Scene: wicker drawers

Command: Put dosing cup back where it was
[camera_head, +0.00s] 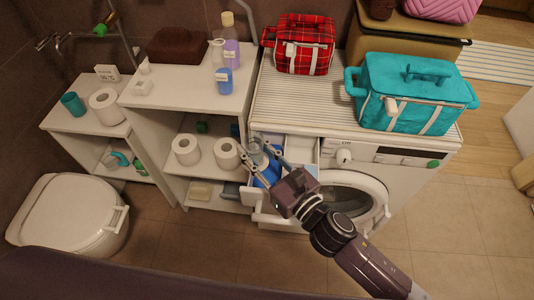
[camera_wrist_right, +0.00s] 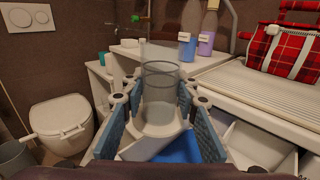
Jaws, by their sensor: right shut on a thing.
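The dosing cup (camera_wrist_right: 161,82), a clear see-through cup, is upright between the fingers of my right gripper (camera_wrist_right: 157,100) in the right wrist view. The gripper is shut on it. In the head view my right gripper (camera_head: 263,158) is at the washing machine's left front, over the open detergent drawer (camera_head: 302,150); the cup is faint there. A blue thing (camera_wrist_right: 178,148) shows below the cup in the wrist view and also in the head view (camera_head: 267,174). My left gripper is not in view.
The washing machine (camera_head: 385,170) has its round door open below the drawer. Red plaid (camera_head: 302,45) and teal (camera_head: 412,95) bags stand on top. A white shelf (camera_head: 190,95) with bottles and toilet rolls stands close on the left. The tiled floor in front is clear.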

